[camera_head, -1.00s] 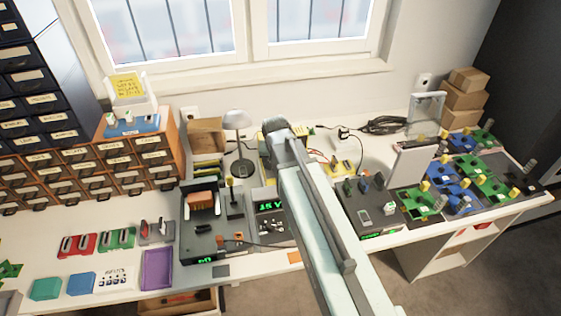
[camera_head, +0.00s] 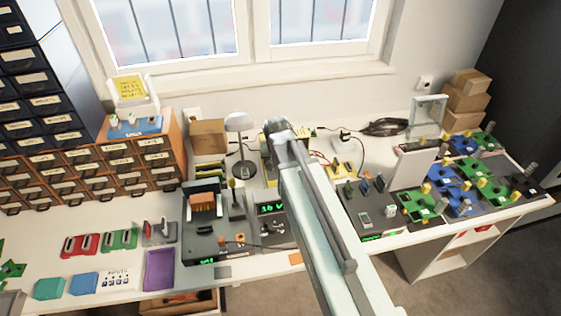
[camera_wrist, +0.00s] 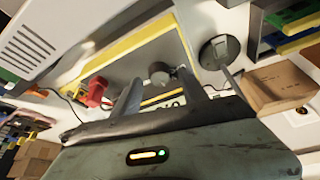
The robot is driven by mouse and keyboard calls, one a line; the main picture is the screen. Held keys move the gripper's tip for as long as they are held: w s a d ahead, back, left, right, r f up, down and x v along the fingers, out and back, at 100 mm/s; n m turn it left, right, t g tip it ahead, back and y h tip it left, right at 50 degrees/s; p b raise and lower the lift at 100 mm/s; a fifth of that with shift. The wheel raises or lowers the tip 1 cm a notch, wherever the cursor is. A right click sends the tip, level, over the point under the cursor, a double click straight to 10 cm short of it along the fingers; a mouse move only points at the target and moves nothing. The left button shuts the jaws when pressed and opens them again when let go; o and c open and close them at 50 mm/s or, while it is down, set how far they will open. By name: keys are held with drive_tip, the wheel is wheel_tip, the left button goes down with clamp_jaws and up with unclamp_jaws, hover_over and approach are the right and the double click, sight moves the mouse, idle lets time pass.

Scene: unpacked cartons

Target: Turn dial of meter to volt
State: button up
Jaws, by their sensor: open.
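The meter (camera_wrist: 118,62), with a yellow rim and a grey face, fills the middle of the wrist view. Its dark round dial (camera_wrist: 160,73) sits on that face. My gripper (camera_wrist: 160,79) is open, with one dark finger on each side of the dial. I cannot tell whether the fingers touch it. The dial's markings and pointer direction are not readable.
A grey desk lamp (camera_head: 240,123) stands left of the meter. A power supply with a green display (camera_head: 271,208) is in front. A yellow module (camera_head: 343,170) and cables lie to the right. Green and blue boards (camera_head: 462,170) crowd the right end.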

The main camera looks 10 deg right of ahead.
drive_tip(key=p+v, duration=0.5)
drive_tip(key=v, duration=0.1)
drive_tip(key=shift+r, duration=0.35)
drive_tip(key=shift+s, duration=0.15)
drive_tip(key=s+n+g, duration=0.1)
drive_tip(key=s, duration=0.2)
drive_tip(key=s+d+f+n+g, duration=0.1)
drive_tip(key=s+g, duration=0.1)
drive_tip(key=s, duration=0.2)
drive_tip(key=s+d+f+n+g+y, duration=0.1)
drive_tip(key=s, duration=0.3)
drive_tip(key=shift+s, duration=0.15)
